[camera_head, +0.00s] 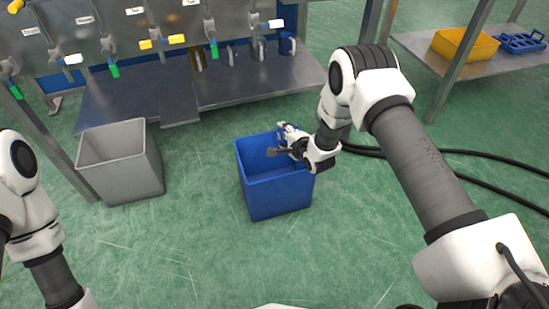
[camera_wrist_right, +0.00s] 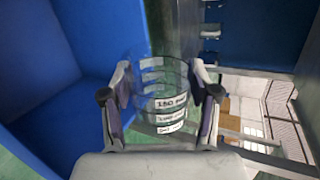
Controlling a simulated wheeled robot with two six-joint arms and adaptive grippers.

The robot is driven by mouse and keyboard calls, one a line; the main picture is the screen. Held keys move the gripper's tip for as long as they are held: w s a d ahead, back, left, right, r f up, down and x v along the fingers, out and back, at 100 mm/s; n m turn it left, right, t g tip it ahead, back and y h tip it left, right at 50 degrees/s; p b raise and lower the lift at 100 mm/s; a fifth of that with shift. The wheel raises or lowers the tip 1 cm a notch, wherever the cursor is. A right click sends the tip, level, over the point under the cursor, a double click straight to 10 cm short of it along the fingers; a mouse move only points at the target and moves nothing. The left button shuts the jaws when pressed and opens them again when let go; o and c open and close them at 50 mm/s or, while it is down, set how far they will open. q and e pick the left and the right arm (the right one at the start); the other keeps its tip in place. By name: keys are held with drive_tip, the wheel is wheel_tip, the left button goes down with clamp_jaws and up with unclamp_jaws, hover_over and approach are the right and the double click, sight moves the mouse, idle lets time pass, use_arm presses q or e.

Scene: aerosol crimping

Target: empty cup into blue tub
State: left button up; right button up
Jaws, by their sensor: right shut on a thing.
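The blue tub (camera_head: 275,200) stands on the floor in the middle of the head view. Its wall fills the left of the right wrist view (camera_wrist_right: 50,75). My right gripper (camera_head: 278,141) is at the tub's rim, over its right back part. In the right wrist view it is shut on a clear cup (camera_wrist_right: 165,95) with white labels, one starting with "150". The cup looks empty, as I see through it. In the head view the cup is too small to make out clearly. My left gripper is out of view; only its arm shows at the left.
A grey bin (camera_head: 122,165) stands left of the tub. Behind is a metal bench (camera_head: 130,105) with labelled taps and several cups. At the right a rack shelf (camera_head: 470,70) holds a yellow tray (camera_head: 465,43). Black cables (camera_head: 460,152) lie on the floor. The floor before the tub is free.

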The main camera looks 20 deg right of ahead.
drive_tip(key=shift+d+r+m+y, duration=0.3)
drive_tip(key=shift+d+m+y, duration=0.1)
drive_tip(key=shift+m, duration=0.1)
drive_tip(key=shift+a+r, duration=0.15)
drive_tip(key=shift+m, duration=0.3)
drive_tip(key=shift+d+r+m+t+y+b, duration=0.25)
drive_tip(key=shift+d+m+t+y+b, duration=0.1)
drive_tip(key=shift+m+y+b, duration=0.5)
drive_tip(key=shift+r+m, duration=0.25)
